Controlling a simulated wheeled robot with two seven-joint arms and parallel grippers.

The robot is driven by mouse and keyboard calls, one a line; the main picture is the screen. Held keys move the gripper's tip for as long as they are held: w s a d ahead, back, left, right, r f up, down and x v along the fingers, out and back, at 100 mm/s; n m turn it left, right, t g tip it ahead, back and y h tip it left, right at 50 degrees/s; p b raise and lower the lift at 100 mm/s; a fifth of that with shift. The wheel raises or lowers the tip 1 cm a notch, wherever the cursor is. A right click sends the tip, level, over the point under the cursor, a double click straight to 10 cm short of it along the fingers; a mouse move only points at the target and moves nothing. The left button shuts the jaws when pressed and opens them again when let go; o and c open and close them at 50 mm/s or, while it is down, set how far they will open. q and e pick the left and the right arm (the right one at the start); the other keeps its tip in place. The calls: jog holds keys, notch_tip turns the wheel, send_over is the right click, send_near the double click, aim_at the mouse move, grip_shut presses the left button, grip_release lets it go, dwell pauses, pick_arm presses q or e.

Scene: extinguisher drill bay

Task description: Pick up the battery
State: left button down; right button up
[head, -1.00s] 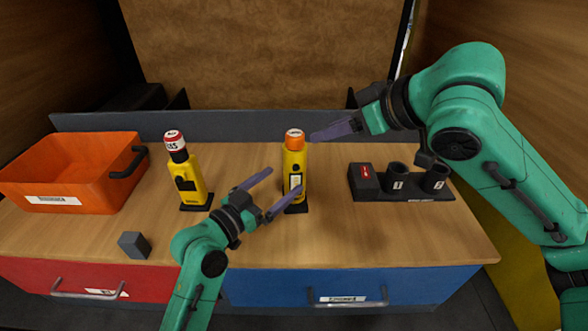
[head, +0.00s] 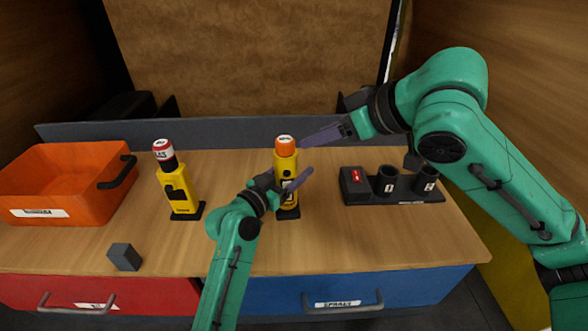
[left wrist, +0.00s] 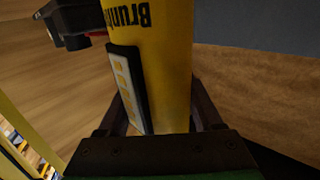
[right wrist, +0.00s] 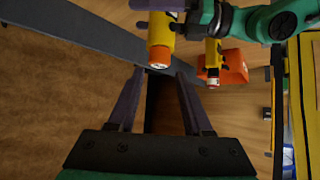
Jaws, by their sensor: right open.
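Nothing in view is readably labelled as a battery, so I cannot tell which object it is. A yellow cylinder with an orange cap (head: 286,147) stands upright on a dark base at mid-table. My left gripper (head: 284,180) is at its body. In the left wrist view the yellow body (left wrist: 165,75) lies between the fingers; whether they press on it is unclear. My right gripper (head: 308,141) is open and empty, its tips beside the cap. The cap (right wrist: 158,56) shows just beyond those fingertips in the right wrist view.
A yellow unit with a red-and-white top (head: 180,190) stands left. An orange bin (head: 65,185) is at far left, a dark grey cube (head: 124,257) near the front edge. A black rack (head: 408,194) holds two cups and a red-labelled block (head: 355,180).

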jog(key=o, duration=0.6)
jog(key=n+g+h, duration=0.1)
jog(key=n+h, duration=0.5)
jog(key=n, duration=2.3)
send_near(285, 140)
jog(key=x, duration=0.9)
jog(key=shift+r, duration=0.1)
